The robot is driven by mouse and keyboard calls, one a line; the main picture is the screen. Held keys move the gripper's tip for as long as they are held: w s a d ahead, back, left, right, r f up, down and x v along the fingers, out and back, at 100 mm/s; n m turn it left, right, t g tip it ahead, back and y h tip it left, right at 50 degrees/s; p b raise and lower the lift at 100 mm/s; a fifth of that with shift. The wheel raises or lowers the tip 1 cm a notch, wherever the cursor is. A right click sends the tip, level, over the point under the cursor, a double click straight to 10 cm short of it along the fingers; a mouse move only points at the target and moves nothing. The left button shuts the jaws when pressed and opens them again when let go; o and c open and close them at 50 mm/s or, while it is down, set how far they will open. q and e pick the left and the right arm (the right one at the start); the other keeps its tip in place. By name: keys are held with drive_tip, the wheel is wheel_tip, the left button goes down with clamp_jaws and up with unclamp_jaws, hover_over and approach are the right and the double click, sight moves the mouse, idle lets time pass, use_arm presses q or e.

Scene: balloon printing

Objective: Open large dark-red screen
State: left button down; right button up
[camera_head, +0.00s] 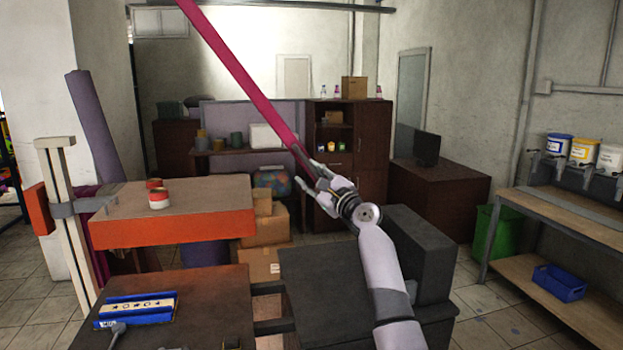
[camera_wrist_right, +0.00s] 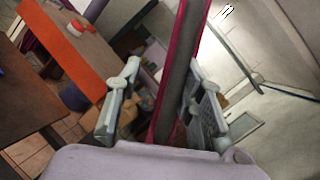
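The large dark-red screen (camera_head: 243,82) is raised at a steep tilt and shows nearly edge-on as a long crimson bar running from the top edge down to my right gripper. My right gripper (camera_head: 317,180) is at the bar's lower end. In the right wrist view, the screen's grey band with crimson edges (camera_wrist_right: 177,85) passes between the spread fingers of the right gripper (camera_wrist_right: 163,105). A gap shows between the left finger and the bar, so the fingers look open around or beside it. Contact cannot be told. My left gripper is not in view.
An orange-edged platform (camera_head: 175,232) with red-and-white cans (camera_head: 159,200) stands at left. A dark table (camera_head: 190,305) holds a blue-framed tray (camera_head: 137,308). A dark grey block (camera_head: 415,255) sits beside my right arm. Shelving (camera_head: 540,215) stands at right; floor before it is free.

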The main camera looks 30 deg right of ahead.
drive_tip(key=v, duration=1.2)
drive_tip(key=shift+f, duration=0.1)
